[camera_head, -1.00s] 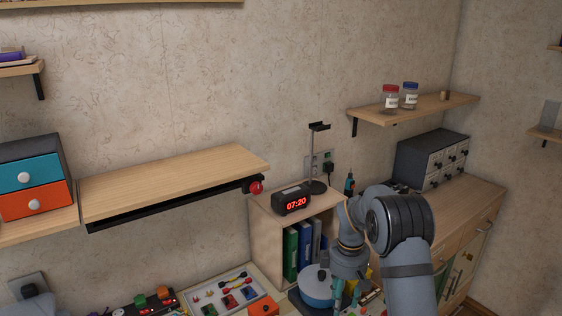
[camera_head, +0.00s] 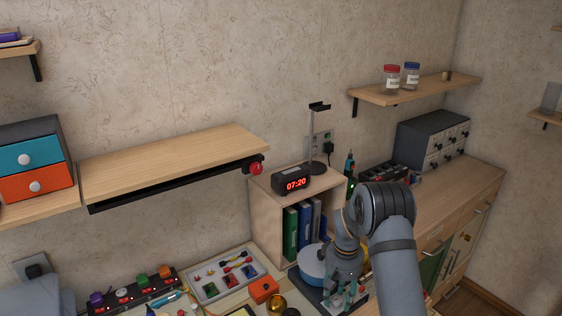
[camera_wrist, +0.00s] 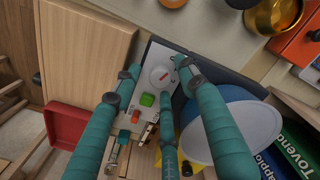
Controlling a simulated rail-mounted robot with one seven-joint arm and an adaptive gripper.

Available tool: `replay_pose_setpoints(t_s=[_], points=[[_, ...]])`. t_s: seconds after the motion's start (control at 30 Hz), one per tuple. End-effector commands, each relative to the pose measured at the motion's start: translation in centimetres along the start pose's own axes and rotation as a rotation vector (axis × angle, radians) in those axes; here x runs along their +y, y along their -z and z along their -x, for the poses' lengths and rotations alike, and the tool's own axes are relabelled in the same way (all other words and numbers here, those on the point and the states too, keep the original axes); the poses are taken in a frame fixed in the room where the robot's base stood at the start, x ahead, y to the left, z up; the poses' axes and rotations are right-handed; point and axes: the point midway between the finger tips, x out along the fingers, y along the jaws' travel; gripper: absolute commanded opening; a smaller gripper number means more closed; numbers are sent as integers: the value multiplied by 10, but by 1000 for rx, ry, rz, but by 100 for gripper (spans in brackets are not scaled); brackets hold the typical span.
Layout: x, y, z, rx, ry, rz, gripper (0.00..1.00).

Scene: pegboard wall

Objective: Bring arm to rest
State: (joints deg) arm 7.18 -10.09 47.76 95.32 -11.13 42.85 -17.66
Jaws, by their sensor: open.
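My gripper (camera_head: 345,292) is at the lower right of the head view, low in front of the cubby with binders. Its teal fingers (camera_wrist: 155,72) are spread apart in the wrist view, with nothing held between them. Below them lies a white panel (camera_wrist: 153,57) with a round knob, a green button and a red button. The fingers overlap the panel in the picture; I cannot tell whether they touch it. My arm covers part of the worktop in the head view.
A round blue-and-white object (camera_wrist: 237,122) is close beside the fingers. A red tray (camera_wrist: 66,125) lies at left in the wrist view. A cubby with binders (camera_head: 268,215) carries a clock (camera_head: 291,180). A wall shelf (camera_head: 425,90) holds jars. A wooden shelf (camera_head: 170,165) is at left.

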Motion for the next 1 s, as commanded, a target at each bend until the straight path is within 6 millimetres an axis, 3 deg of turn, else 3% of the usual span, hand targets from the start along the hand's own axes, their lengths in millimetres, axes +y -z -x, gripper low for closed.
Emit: replay_pose_setpoints(t_s=[0.7, 1.0], points=[[0, -1, 4, -2, 0, -900, 42], [0, -1, 2, -2, -1, -1115, 42]])
